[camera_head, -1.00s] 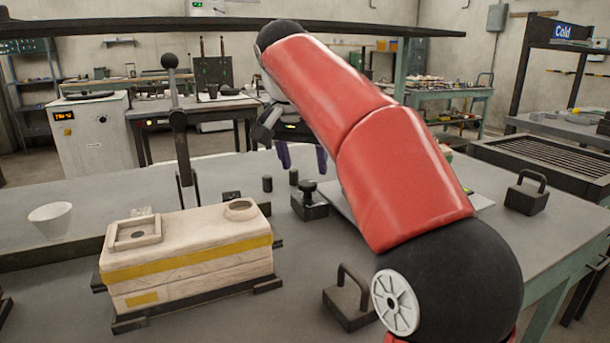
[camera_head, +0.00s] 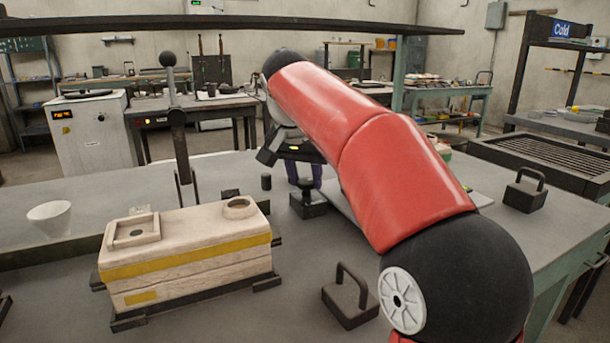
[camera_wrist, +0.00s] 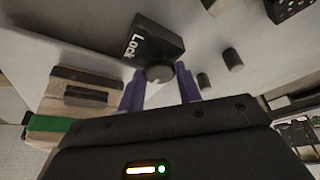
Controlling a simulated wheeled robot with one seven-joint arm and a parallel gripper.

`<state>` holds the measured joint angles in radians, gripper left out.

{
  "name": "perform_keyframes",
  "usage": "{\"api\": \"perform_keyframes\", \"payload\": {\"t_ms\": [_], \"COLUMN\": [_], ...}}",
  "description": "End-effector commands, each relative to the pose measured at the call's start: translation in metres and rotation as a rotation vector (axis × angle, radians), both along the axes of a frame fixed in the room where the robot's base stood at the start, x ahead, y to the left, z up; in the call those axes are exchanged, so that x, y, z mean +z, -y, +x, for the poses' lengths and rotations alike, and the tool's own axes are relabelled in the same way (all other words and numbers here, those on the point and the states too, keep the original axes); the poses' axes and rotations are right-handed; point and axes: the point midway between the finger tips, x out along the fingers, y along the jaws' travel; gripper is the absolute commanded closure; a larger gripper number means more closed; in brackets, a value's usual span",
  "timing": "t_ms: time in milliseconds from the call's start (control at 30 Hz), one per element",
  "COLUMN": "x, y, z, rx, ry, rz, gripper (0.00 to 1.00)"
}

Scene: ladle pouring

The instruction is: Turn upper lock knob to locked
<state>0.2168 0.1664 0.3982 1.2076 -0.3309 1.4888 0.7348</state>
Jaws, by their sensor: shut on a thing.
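The lock block (camera_head: 309,207) is a small dark block on the grey table, right of the cream mould box. In the wrist view the block (camera_wrist: 157,38) bears the white letters "Lock". Its round dark knob (camera_wrist: 158,75) shows a light mark on its face; the knob's exact angle against the lettering is hard to tell. My gripper (camera_wrist: 160,70) has a purple finger on each side of the knob and is shut on it. In the head view my gripper (camera_head: 304,181) reaches down to the knob from above and behind, partly covered by my arm.
The cream mould box (camera_head: 190,262) with a yellow band stands at front left. Handled black weights stand at the front (camera_head: 348,308) and right (camera_head: 524,192). A white cup (camera_head: 50,218) and an upright lever (camera_head: 180,130) are at left. A black peg (camera_head: 266,182) stands near the block.

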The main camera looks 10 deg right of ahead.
Motion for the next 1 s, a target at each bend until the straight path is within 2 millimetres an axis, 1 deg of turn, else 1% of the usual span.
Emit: {"api": "perform_keyframes", "payload": {"t_ms": [167,367,1000], "x": [0.0002,0.0000,0.0000], "y": [-0.0004,-0.0017,-0.0039], "z": [0.0002,0.0009,0.0041], "rx": [-0.010,-0.079,-0.534], "ry": [0.000,0.000,0.000], "rz": [0.000,-0.001,-0.001], "gripper": [0.89,0.89,0.89]}}
